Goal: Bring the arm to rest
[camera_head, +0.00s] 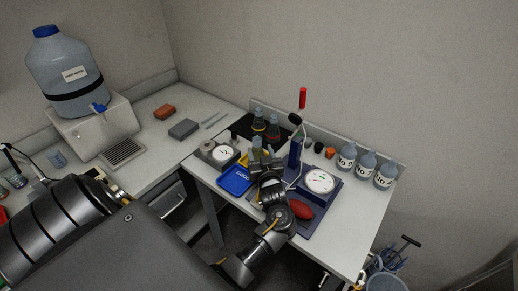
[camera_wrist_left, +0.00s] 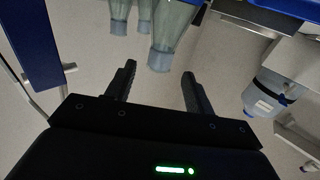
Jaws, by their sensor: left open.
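My left arm comes in from the left of the head view and bends back up over the bench. Its gripper (camera_head: 264,163) is above the bench, near the blue tray (camera_head: 234,180) and the white round dial (camera_head: 321,181). In the left wrist view the two dark fingers of my left gripper (camera_wrist_left: 158,88) are spread apart with nothing between them. My right gripper is not in view.
Labelled bottles (camera_head: 366,161) stand at the bench's right. Dark bottles (camera_head: 273,128) stand behind the gripper, close to it. A red bulb (camera_head: 299,209) lies in front of the dial. A large water jug (camera_head: 68,68) stands back left; it also shows in the wrist view (camera_wrist_left: 268,97).

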